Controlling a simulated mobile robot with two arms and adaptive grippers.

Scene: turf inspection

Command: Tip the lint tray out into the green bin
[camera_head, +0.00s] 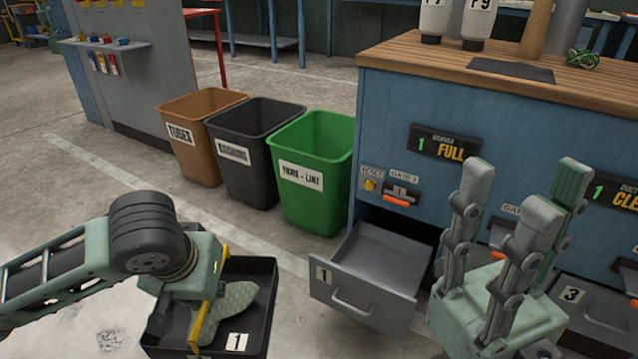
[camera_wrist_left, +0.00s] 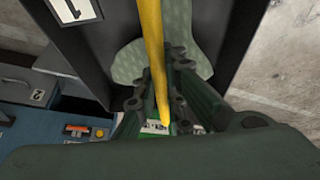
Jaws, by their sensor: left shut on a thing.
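The lint tray (camera_head: 258,335) is a black open box with a white label "1" and a yellow bar handle across it. It is at the lower left in the head view, apart from the bins. A grey-green textured lint pad (camera_head: 238,298) lies in it; it also shows in the left wrist view (camera_wrist_left: 128,65). My left gripper (camera_wrist_left: 160,105) is shut on the yellow handle (camera_wrist_left: 155,60). The green bin (camera_head: 297,215), labelled as lint, stands on the floor beyond the tray. Its inner bottom is hidden. My right gripper (camera_head: 520,200) is raised at the right, its fingers apart and empty.
A black bin (camera_head: 245,185) and a brown bin (camera_head: 192,155) stand left of the green one. Drawer 1 (camera_head: 365,295) is pulled out of the blue cabinet (camera_head: 385,95) and looks empty. The sign above it reads "1 FULL". Floor lies clear between tray and bins.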

